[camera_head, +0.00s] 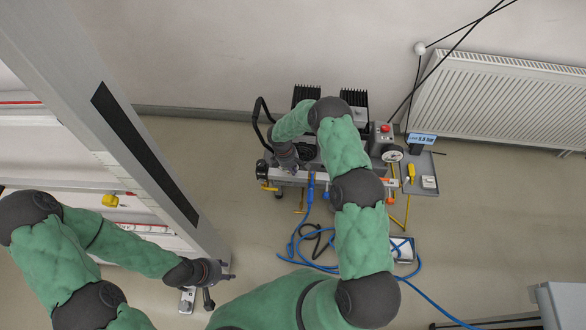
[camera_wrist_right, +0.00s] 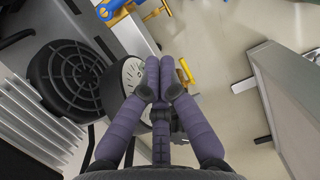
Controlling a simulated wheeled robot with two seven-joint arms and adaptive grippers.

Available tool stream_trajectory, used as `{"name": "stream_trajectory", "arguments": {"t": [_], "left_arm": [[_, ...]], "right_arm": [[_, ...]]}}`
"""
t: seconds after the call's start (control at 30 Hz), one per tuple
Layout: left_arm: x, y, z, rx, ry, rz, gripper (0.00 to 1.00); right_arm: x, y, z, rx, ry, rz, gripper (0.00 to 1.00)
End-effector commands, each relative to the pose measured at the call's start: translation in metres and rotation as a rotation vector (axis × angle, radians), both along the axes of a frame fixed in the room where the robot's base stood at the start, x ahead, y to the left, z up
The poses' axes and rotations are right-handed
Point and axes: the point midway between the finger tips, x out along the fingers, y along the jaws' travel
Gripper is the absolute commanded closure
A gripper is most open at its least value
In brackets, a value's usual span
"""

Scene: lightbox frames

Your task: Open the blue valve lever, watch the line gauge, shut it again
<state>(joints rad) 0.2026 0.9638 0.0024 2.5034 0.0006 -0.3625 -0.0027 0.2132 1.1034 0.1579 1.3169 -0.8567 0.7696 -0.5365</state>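A blue piece (camera_head: 311,188), perhaps the valve lever, hangs at the front rail of the machine; a blue part (camera_wrist_right: 112,8) also shows at the top of the right wrist view. A round white-faced gauge (camera_wrist_right: 128,76) is partly hidden behind my right fingers; its reading is unclear. My right gripper (camera_wrist_right: 160,72) has its fingers together, with nothing visible between them. In the head view the right gripper (camera_head: 287,160) is at the machine's left front, left of the blue piece. My left gripper (camera_head: 225,276) is low on the left, away from the machine; its fingers are unclear.
A white dial (camera_head: 392,153) and red button (camera_head: 385,128) are on the machine's right. A small blue display (camera_head: 421,139) stands by a side tray (camera_head: 421,185). Blue hose (camera_head: 330,268) loops across the floor. Yellow handles (camera_wrist_right: 186,70) are near the right fingers.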

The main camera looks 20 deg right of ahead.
Motion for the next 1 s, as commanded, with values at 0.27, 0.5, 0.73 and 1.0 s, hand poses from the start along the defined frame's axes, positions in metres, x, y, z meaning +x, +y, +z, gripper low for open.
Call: {"name": "stream_trajectory", "arguments": {"t": [0.27,0.5,0.73,1.0], "left_arm": [[0.0,0.0,-0.021,0.0,0.0,0.0,0.6],[0.0,0.0,-0.028,0.0,0.0,0.0,0.6],[0.0,0.0,-0.031,0.0,0.0,0.0,0.6],[0.0,0.0,-0.03,0.0,0.0,0.0,0.6]], "right_arm": [[-0.007,-0.01,-0.055,0.001,0.001,-0.002,1.0],[-0.021,-0.035,-0.064,0.0,0.0,-0.002,1.0],[-0.026,-0.044,-0.066,0.001,-0.001,-0.002,1.0],[-0.026,-0.044,-0.066,0.001,-0.001,-0.001,1.0]]}}
